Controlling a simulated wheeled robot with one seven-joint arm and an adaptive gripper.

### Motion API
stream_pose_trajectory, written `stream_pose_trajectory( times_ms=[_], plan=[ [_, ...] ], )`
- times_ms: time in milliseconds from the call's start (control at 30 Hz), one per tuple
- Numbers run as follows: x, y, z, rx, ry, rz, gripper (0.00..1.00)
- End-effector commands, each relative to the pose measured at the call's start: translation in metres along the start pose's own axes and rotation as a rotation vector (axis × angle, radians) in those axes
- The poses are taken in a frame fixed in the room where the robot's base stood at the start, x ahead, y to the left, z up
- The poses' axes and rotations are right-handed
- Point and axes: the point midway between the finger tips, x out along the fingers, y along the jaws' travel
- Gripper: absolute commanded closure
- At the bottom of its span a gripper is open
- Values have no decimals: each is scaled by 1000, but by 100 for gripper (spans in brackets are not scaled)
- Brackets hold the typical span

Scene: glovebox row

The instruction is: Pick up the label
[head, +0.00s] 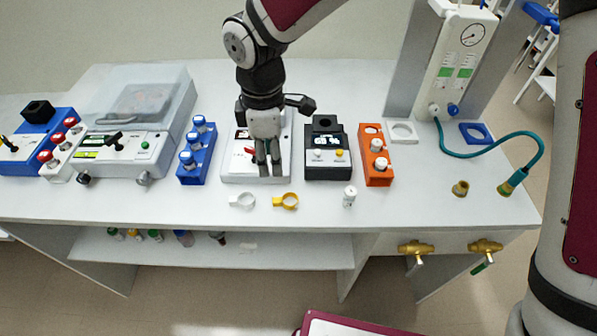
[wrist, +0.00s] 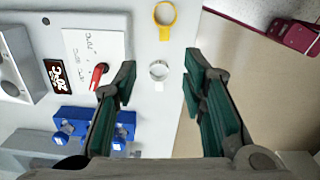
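No thing is clearly marked as the label. A small white ring with a flat square tab (head: 242,200) lies on the bench's front part. It also shows in the wrist view (wrist: 159,71), framed between the fingertips. A similar yellow ring with a tab (head: 287,201) lies just to its right; it shows in the wrist view (wrist: 165,14) too. My gripper (head: 268,172) points down over the front of a white device (head: 238,172), behind the white ring. In the wrist view my gripper (wrist: 160,66) is open, with nothing between its fingers.
A blue vial rack (head: 195,165) stands left of the white device. A black device (head: 328,165) and an orange rack (head: 376,165) stand to its right. A small white vial (head: 349,196) stands near the front edge. The bench front left of the white ring is clear.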

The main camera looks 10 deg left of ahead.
Motion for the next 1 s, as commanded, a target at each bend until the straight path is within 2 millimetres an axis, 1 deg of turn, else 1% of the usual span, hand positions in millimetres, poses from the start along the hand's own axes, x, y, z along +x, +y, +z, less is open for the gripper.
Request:
stream_pose_trajectory(
  times_ms=[33, 167, 400, 500, 767, 933, 1000],
  plan=[
    [4, 0, -4, -13, 2, -5, 62],
    [18, -1, -6, -20, 3, -9, 62],
    [63, -4, -5, -20, 2, -11, 62],
    [78, -2, -5, -17, 2, -9, 62],
    [95, -4, -5, -17, 3, -7, 62],
    [117, -10, -7, -16, 1, -10, 62],
    [127, -10, -7, -18, 2, -8, 62]
  ],
)
